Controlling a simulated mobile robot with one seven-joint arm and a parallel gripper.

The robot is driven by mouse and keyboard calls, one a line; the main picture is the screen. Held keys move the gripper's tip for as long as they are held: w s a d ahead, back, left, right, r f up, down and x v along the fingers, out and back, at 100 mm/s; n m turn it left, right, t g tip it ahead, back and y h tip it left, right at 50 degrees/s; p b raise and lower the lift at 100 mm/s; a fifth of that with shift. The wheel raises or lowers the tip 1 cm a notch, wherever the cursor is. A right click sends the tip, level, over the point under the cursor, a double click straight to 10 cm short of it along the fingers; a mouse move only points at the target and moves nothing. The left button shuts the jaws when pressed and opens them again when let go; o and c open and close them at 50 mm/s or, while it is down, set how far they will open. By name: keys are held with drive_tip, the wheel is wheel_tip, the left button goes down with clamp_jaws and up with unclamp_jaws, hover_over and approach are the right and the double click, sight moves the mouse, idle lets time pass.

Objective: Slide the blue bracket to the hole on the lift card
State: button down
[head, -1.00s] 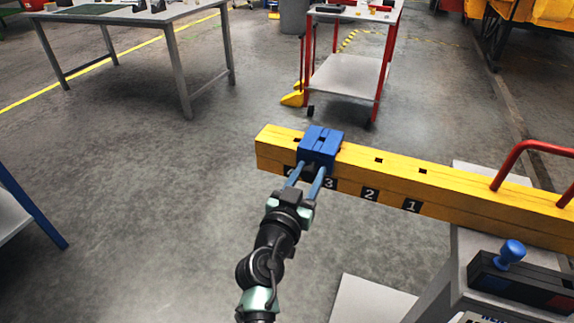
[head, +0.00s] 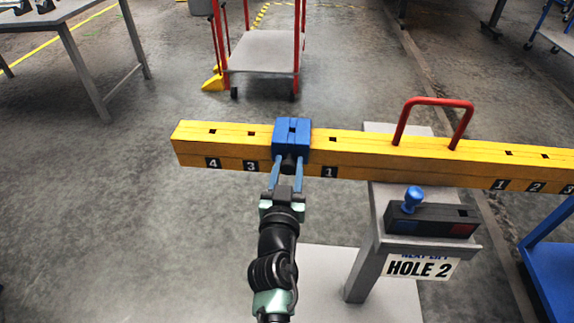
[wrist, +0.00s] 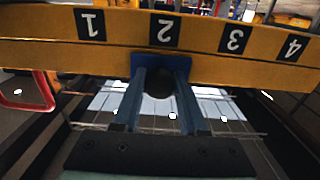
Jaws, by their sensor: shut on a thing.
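The blue bracket (head: 291,134) sits around the yellow beam (head: 371,146), between the number labels 3 and 1. A dark hole shows in the bracket's top. In the wrist view the bracket's blue plate (wrist: 146,62) lies below the label 2 (wrist: 164,30), roughly in line with it. My gripper (head: 288,171) is at the beam's near side, shut on the bracket's dark round knob (wrist: 160,84), which sits between the fingers. The lift card (head: 418,268) reads HOLE 2.
A red handle (head: 435,103) rises from the beam's middle. A grey stand (head: 376,215) bears the beam and a dark box (head: 432,220) with a blue knob. A blue cart (head: 553,255) is at right, a red-framed trolley (head: 266,52) behind. Floor at left is clear.

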drive_tip(key=shift+c, duration=2.3)
unclamp_jaws()
drive_tip(key=s+b, duration=0.1)
drive_tip(key=s, duration=1.2)
drive_tip(key=shift+a, duration=0.25)
